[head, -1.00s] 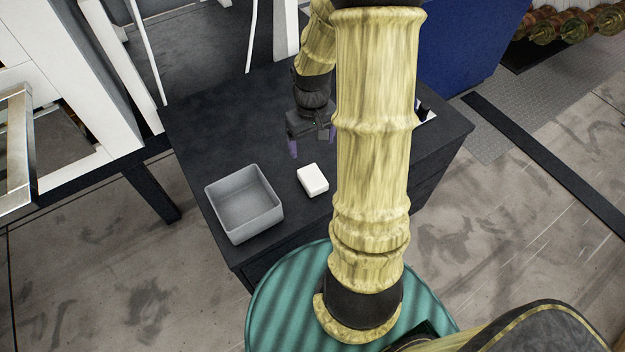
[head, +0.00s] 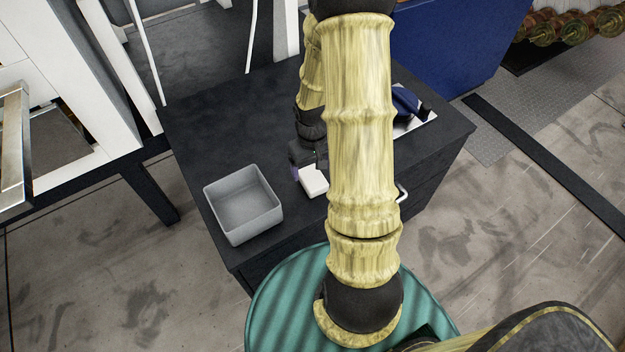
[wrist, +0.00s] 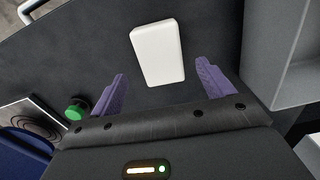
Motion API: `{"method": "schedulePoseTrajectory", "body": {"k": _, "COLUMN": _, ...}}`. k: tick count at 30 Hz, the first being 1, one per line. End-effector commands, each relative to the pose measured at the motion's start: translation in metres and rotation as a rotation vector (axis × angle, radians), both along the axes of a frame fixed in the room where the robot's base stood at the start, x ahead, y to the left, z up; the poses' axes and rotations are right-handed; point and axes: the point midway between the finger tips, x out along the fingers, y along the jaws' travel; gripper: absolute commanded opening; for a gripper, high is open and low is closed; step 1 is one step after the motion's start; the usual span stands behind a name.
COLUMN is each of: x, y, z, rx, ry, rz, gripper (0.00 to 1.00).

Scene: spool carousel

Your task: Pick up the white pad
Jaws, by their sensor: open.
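The white pad (head: 314,181) lies flat on the dark tabletop, right of the grey bin; its far edge is partly hidden by my gripper in the head view. In the wrist view the pad (wrist: 157,53) lies ahead of my gripper (wrist: 160,88), roughly centred between the two purple fingers. The fingers are apart, with nothing gripped. Only the pad's near end comes close to the level of the fingertips. In the head view my gripper (head: 302,170) is low over the table, right at the pad, with one finger hidden.
An open grey bin (head: 274,207) stands left of the pad. A white plate with a dark blue item (head: 407,101) lies at the table's right side. In the wrist view a green knob (wrist: 76,109) shows at left. The table (head: 225,125) is clear at back left.

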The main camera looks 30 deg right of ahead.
Motion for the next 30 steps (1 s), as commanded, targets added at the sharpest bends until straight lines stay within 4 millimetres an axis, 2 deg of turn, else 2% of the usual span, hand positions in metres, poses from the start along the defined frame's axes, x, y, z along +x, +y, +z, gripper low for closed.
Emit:
{"method": "schedulePoseTrajectory", "body": {"k": 6, "x": -0.007, "y": 0.003, "z": -0.034, "rx": 0.001, "ry": 0.004, "rz": 0.001, "gripper": 0.80}}
{"method": "schedulePoseTrajectory", "body": {"k": 9, "x": -0.007, "y": 0.003, "z": -0.044, "rx": 0.001, "ry": 0.002, "rz": 0.003, "gripper": 0.80}}
{"method": "schedulePoseTrajectory", "body": {"k": 26, "x": -0.006, "y": 0.002, "z": -0.046, "rx": 0.000, "ry": 0.000, "rz": 0.001, "gripper": 0.80}}
{"method": "schedulePoseTrajectory", "body": {"k": 30, "x": -0.006, "y": 0.002, "z": -0.046, "rx": 0.000, "ry": 0.000, "rz": 0.001, "gripper": 0.56}}
